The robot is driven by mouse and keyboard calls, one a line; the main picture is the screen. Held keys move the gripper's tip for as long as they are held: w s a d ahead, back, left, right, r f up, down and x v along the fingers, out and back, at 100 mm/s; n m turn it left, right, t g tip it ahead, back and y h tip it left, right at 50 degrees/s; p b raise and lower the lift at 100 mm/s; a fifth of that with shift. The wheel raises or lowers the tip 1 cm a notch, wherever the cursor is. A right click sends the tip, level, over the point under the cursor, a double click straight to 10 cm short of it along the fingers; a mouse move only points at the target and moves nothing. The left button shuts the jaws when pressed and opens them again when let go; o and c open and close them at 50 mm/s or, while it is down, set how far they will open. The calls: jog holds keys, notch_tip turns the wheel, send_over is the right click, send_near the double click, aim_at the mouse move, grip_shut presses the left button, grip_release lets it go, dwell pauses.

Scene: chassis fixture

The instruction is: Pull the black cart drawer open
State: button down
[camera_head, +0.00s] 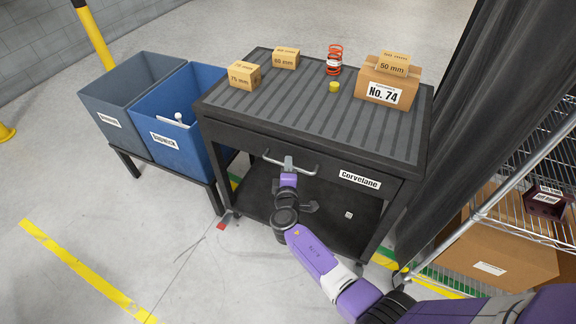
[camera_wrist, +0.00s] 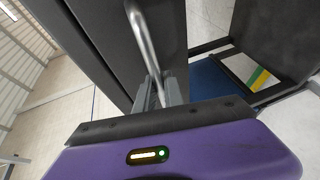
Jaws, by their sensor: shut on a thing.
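The black cart (camera_head: 300,125) stands in the middle of the head view, with a ribbed grey top and an open lower shelf. Its drawer (camera_head: 335,172) is below the top, with a metal bar handle (camera_head: 305,170) and a label reading "Corvelane". The drawer front looks flush with the cart or nearly so; I cannot tell exactly. My gripper (camera_head: 288,164) is at the handle's middle, shut on the bar. In the wrist view the handle (camera_wrist: 143,40) runs down between the grey fingers (camera_wrist: 158,92), with the dark drawer front beside it.
On the cart top are several small cartons, a red spring (camera_head: 335,60), a yellow piece (camera_head: 334,86) and a box marked "No. 74" (camera_head: 372,80). A blue bin (camera_head: 170,140) and a grey bin (camera_head: 115,90) stand left. A wire rack (camera_head: 530,225) and dark curtain (camera_head: 480,120) are right. Floor in front-left is clear.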

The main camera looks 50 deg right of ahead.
jog(key=shift+a, duration=0.1)
jog(key=s+a+b, duration=0.1)
jog(key=s+a, duration=0.3)
jog(key=a, duration=0.7)
jog(key=s+a+b, duration=0.2)
jog(key=s+a, duration=0.2)
jog(key=a, duration=0.7)
jog(key=shift+s+a, duration=0.2)
jog(key=shift+a, duration=0.2)
jog(key=c, duration=1.5)
grip_release()
jog(key=shift+o, duration=0.2)
jog(key=b+v, duration=0.1)
jog(key=v, duration=0.6)
jog(key=shift+s+a, duration=0.2)
jog(key=shift+a, duration=0.05)
jog(key=shift+r, duration=0.1)
